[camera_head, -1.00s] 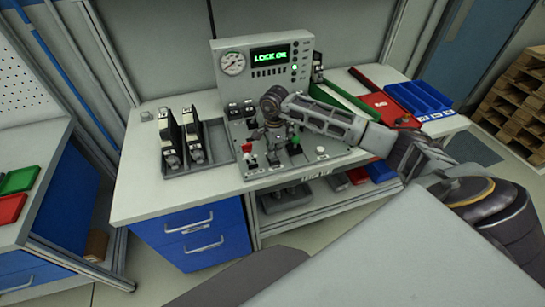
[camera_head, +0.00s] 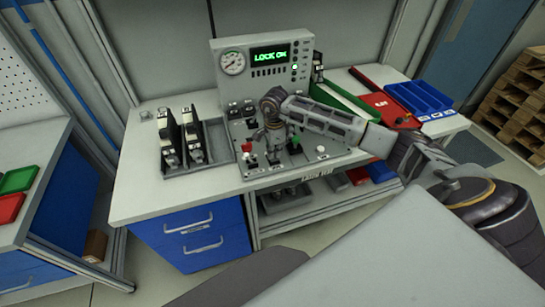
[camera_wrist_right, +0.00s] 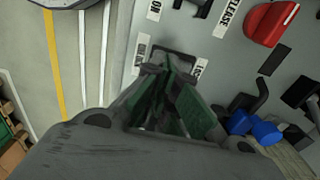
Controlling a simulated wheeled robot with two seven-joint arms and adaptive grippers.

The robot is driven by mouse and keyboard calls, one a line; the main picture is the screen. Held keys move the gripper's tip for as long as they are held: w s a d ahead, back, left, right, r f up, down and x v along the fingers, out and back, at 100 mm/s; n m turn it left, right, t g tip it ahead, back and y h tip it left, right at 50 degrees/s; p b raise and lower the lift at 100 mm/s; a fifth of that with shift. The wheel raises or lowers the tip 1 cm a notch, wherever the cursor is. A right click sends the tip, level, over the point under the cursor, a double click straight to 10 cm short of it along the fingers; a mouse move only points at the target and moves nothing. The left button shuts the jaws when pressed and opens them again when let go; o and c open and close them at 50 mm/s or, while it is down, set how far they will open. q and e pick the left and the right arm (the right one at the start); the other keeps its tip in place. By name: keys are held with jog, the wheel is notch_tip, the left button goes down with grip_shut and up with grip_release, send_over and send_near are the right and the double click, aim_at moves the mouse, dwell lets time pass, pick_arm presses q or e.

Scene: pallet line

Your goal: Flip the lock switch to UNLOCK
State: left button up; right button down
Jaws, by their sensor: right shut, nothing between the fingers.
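In the right wrist view the gripper (camera_wrist_right: 174,72) reaches a dark rectangular switch plate (camera_wrist_right: 176,52) between two white labels, partly covered by the fingers. Whether the fingers touch it, and the switch's position, I cannot tell. My left gripper is out of view.
A red knob (camera_wrist_right: 270,22) and blue parts (camera_wrist_right: 255,130) lie right of the fingers in the right wrist view. A grey tray (camera_head: 218,140) with black units is on the left. A green bin (camera_head: 342,100), red box (camera_head: 388,107) and blue bins (camera_head: 418,98) stand on the right.

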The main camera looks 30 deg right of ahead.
jog(key=shift+f+b, duration=0.55)
jog(key=shift+f, duration=0.15)
dwell(0.8)
jog(key=shift+r+p, duration=1.7)
jog(key=shift+r, duration=1.85)
